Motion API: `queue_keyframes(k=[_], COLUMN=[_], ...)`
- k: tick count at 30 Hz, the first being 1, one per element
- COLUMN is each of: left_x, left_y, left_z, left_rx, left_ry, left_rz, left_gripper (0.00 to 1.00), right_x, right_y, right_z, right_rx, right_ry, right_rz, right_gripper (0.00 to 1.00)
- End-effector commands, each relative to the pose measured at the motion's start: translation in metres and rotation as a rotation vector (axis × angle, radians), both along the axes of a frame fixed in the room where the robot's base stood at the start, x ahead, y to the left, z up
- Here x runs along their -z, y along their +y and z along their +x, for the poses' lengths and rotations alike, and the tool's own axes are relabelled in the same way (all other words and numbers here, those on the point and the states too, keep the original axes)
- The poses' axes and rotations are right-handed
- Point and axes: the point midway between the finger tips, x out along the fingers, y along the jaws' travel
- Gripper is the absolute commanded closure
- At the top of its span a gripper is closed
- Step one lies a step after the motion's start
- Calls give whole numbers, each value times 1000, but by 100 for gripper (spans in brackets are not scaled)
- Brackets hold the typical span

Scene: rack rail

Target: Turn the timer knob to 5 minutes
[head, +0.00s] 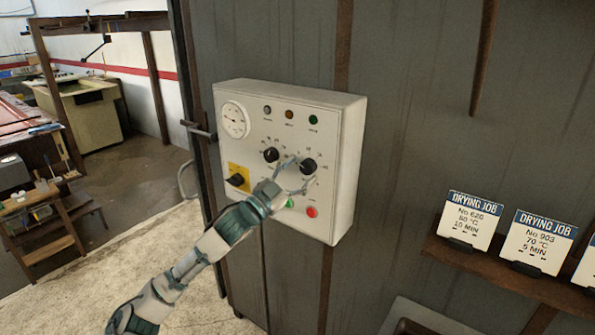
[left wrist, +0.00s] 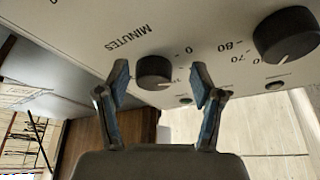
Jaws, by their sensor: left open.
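The timer knob (head: 308,166) is a round black knob, the right one of two on the front of a white control box. In the left wrist view, the timer knob (left wrist: 153,72) has the word MINUTES and a 0 printed beside it. My left gripper (head: 304,172) is open at the box front. In the left wrist view, its fingers (left wrist: 160,80) stand on either side of the timer knob, with a gap visible on both sides. The knob's pointer mark is too small to read. My right gripper is not in view.
The control box (head: 345,150) hangs on a dark metal wall. A second black knob (head: 271,154), marked 70 and 80 in the wrist view, sits left of the timer. A yellow-plated switch (head: 237,180) and red button (head: 312,212) are near. Drying job cards (head: 538,240) stand on a shelf.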

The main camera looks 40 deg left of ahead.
Motion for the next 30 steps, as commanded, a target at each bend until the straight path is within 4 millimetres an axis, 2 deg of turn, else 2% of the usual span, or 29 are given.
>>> queue_keyframes(k=[5, 8, 12, 13, 26, 30], left_x=[-1, -1, 0, 1, 4, 3], left_y=[-4, -3, -1, 0, 2, 4], left_z=[0, 0, 0, 0, 2, 2], left_rx=[1, 1, 2, 2, -1, -4], left_ry=[-1, -1, 0, 0, 11, 22], left_rz=[2, 2, 0, 0, 7, 83], left_gripper=[33, 53, 88, 93, 93, 93], right_x=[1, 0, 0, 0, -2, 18], right_y=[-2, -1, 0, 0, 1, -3], right_z=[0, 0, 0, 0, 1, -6], right_rx=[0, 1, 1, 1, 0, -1], right_ry=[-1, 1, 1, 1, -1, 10], right_rz=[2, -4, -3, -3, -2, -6], right_gripper=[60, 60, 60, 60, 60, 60])
